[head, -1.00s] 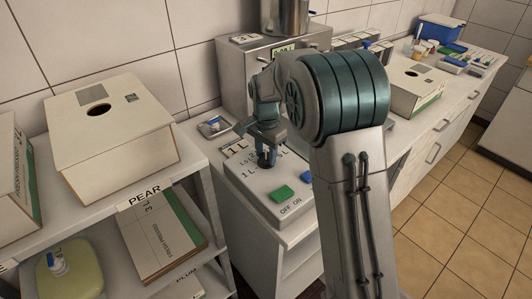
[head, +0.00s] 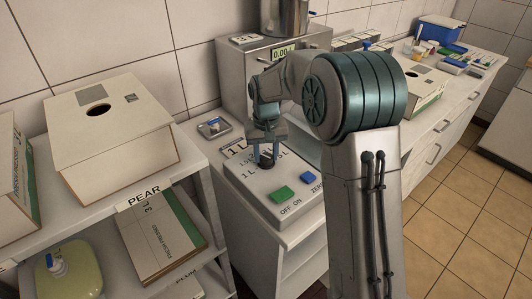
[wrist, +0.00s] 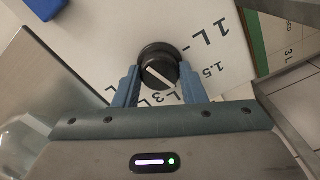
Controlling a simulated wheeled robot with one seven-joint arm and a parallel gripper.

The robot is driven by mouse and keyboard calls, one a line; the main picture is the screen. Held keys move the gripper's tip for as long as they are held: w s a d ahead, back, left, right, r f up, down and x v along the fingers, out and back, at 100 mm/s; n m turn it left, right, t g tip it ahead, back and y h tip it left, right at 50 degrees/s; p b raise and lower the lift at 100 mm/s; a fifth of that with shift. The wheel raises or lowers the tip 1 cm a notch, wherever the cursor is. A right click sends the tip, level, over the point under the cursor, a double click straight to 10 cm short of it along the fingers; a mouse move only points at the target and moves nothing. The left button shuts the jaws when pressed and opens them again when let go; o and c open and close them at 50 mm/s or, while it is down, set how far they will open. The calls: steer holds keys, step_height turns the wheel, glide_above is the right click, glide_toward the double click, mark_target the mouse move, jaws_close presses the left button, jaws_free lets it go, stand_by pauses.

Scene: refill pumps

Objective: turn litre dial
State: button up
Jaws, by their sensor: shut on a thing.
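The litre dial (head: 266,158) is a round black knob on the sloped white panel (head: 268,191) of the pump. In the wrist view the dial (wrist: 158,62) shows a white pointer line lying diagonally, from upper left to lower right. Printed labels 1 L, 1.5 and 3 L show around it; others are hidden by my gripper. My gripper (head: 265,150) reaches down onto the dial from above. In the wrist view my gripper (wrist: 160,82) has its two blue fingers on either side of the dial, shut on it.
A green OFF/ON button (head: 282,194) and a blue ZERO button (head: 308,178) sit on the panel near the dial. The steel pump housing (head: 247,80) with a 0.00 L display (head: 283,52) stands behind. A shelf with a PEAR carton (head: 112,120) is at the left.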

mark_target(266, 156)
steer(key=n, duration=0.3)
steer(key=shift+n, duration=0.4)
steer(key=n, duration=0.3)
steer(key=shift+r+n+p, duration=0.1)
steer(key=shift+n+p, duration=0.2)
steer(key=n, duration=0.3)
steer(key=shift+n+p, duration=0.65)
steer(key=shift+n, duration=1.45)
steer(key=o, duration=1)
step_height(266, 156, up, 14)
steer(key=shift+f+b, duration=0.15)
steer(key=shift+b, duration=0.15)
